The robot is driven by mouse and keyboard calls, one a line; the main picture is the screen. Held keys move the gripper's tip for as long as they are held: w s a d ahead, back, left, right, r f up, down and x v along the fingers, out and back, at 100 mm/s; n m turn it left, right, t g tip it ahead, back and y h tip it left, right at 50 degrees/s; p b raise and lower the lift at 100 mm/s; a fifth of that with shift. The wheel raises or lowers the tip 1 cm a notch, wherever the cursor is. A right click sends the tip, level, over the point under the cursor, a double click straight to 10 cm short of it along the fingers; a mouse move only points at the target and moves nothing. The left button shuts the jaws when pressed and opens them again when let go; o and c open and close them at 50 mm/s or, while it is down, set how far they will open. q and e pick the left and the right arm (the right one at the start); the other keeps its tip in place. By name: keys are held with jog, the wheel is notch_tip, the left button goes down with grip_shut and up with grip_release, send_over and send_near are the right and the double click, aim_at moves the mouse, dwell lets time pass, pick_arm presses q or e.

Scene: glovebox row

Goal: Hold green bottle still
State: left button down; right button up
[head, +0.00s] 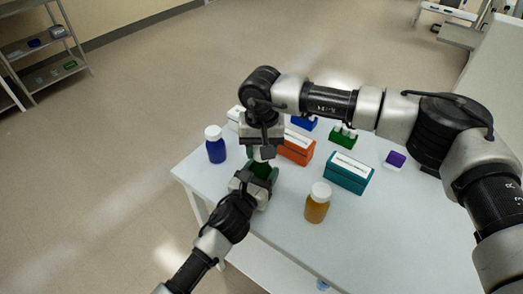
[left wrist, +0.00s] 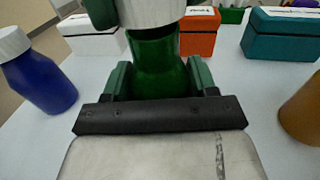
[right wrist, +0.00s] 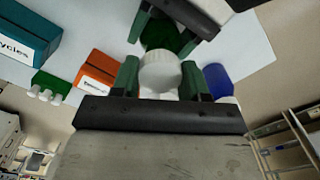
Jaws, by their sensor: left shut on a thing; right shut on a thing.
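The green bottle (head: 262,169) stands on the white table, mostly hidden between my two grippers in the head view. In the left wrist view its dark green body (left wrist: 158,65) sits between the fingers of my left gripper (left wrist: 160,80), which is shut on it. My left gripper (head: 252,181) reaches it from the front. My right gripper (head: 262,152) comes from above. In the right wrist view, the white ribbed cap (right wrist: 160,74) is between the fingers of my right gripper (right wrist: 160,80), which is shut on it. I cannot tell whether the cap has turned.
A blue bottle (head: 216,150) stands left on the white table (head: 290,232). An amber bottle (head: 317,207) stands at front right. Orange (head: 296,150) and teal (head: 348,174) boxes, a green rack (head: 342,139) and a purple item (head: 396,159) lie right. Shelves (head: 42,50) stand far left.

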jog(key=shift+r, duration=0.1)
jog(key=shift+r, duration=2)
pick_arm(q)
jog(key=shift+c, duration=1.2)
grip_release()
